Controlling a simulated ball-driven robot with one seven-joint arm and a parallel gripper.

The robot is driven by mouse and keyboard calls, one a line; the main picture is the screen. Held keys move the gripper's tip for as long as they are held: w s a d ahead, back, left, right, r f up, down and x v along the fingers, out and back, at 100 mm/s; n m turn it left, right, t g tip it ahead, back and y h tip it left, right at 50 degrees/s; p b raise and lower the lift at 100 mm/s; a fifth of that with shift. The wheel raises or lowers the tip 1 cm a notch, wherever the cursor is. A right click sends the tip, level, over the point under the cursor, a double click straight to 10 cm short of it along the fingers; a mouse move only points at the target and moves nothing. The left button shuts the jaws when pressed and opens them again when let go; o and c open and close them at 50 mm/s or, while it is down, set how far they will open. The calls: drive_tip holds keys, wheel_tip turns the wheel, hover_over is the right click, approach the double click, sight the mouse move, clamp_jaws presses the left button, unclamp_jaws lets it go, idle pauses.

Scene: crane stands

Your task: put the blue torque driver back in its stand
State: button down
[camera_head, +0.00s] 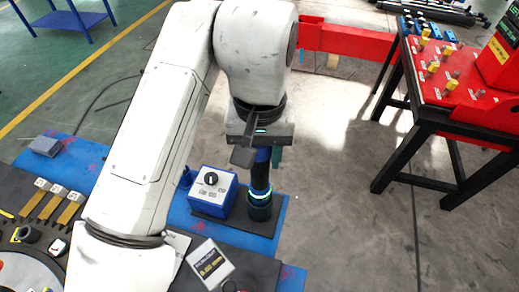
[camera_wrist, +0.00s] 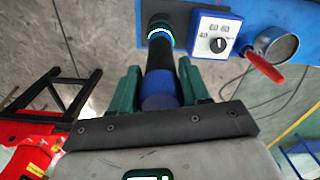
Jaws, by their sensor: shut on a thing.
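The blue torque driver (camera_head: 260,178) stands roughly upright below my wrist. It has a blue collar and a black body. My gripper (camera_head: 263,157) is shut on it near the collar; one green finger shows, the other is mostly hidden. In the wrist view the driver (camera_wrist: 160,88) runs between the two green fingers of my gripper (camera_wrist: 160,72). Its lower end meets a dark round holder, the stand (camera_head: 259,211), at a glowing cyan-green ring. The holder also shows in the wrist view (camera_wrist: 159,19). I cannot tell how deep the driver sits.
A blue and white box with a black dial (camera_head: 213,191) stands close left of the stand. A red-handled tool (camera_wrist: 264,67) lies beyond it in the wrist view. A red-topped table (camera_head: 455,80) stands right, across open floor.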

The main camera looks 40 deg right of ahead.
drive_tip(key=shift+f+b, duration=0.35)
drive_tip(key=shift+f, duration=0.35)
drive_tip(key=shift+c, duration=2.3)
unclamp_jaws()
drive_tip(key=shift+f, duration=0.1)
wheel_tip(320, 180, up, 5)
drive_tip(key=p, duration=0.5)
